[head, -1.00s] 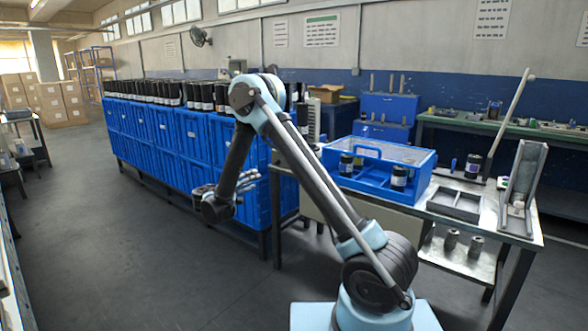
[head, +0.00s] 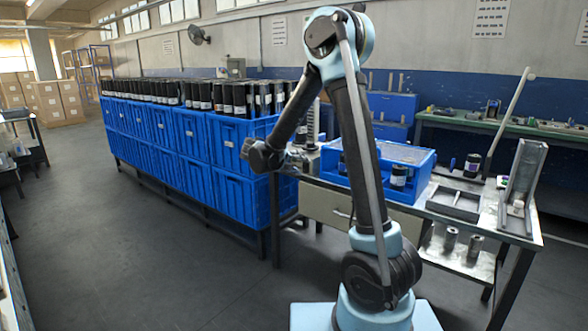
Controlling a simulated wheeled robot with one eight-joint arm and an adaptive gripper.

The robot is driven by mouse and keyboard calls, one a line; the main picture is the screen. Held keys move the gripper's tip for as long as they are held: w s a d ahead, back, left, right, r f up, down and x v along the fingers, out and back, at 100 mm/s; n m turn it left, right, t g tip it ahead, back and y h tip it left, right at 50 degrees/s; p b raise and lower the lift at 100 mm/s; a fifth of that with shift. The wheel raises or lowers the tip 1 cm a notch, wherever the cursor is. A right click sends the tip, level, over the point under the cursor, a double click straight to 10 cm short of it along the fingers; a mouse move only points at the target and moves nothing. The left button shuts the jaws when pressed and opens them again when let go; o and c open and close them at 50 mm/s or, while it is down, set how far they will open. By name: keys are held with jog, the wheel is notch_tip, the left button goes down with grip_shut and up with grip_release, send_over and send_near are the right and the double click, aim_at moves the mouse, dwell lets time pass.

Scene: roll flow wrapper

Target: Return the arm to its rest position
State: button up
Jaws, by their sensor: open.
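My arm rises from its light blue base at the lower middle, with the elbow high and the forearm running down to the left. My gripper (head: 301,158) is at the end of the dark wrist, in front of the blue crates and just left of the blue case.
Stacked blue crates (head: 238,188) topped with several black rolls stand left of the arm. A metal workbench (head: 480,218) on the right bears a blue case (head: 412,186), a grey tray (head: 455,203) and a tilted metal chute (head: 523,180). The floor (head: 130,250) at left is clear.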

jog(key=s+d+r+m+g+y, duration=0.1)
jog(key=s+d+g+y, duration=0.35)
jog(key=s+d, duration=1.35)
jog(key=s+f+m+g+y, duration=0.1)
jog(key=s+f, duration=0.3)
jog(key=s, duration=0.7)
jog(key=s+a+f+m+y, duration=0.1)
jog(key=s+f+y, duration=0.3)
jog(key=s, duration=0.8)
jog(key=shift+f+g, duration=0.35)
jog(key=shift+f, duration=0.2)
jog(key=shift+w+f, duration=0.2)
jog(key=shift+w, duration=0.2)
